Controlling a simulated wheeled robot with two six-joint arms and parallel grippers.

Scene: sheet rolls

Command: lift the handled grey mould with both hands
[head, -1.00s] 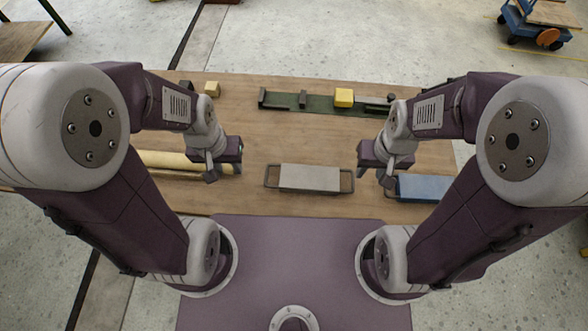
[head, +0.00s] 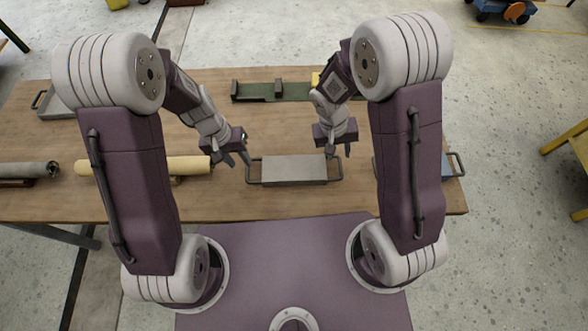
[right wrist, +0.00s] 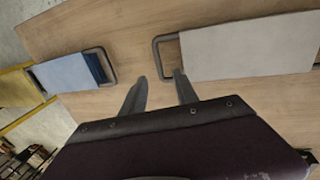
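The grey mould (head: 294,169) is a light grey block with a dark wire handle at each end, lying on the wooden table in front of me. Its left handle (head: 248,172) and right handle (head: 340,168) are both free. My left gripper (head: 238,159) is open, its fingers just beside and above the left handle. My right gripper (head: 339,151) is open near the right handle. In the right wrist view the mould (right wrist: 250,47) shows with its near handle (right wrist: 156,58) just ahead of and between the open fingertips (right wrist: 161,75); contact cannot be told.
A blue handled mould (right wrist: 68,73) lies close beyond my right gripper, mostly behind my right arm in the head view. A cream roll (head: 190,165) and a grey roll (head: 30,169) lie left. A grey tray (head: 58,106) is at the far left.

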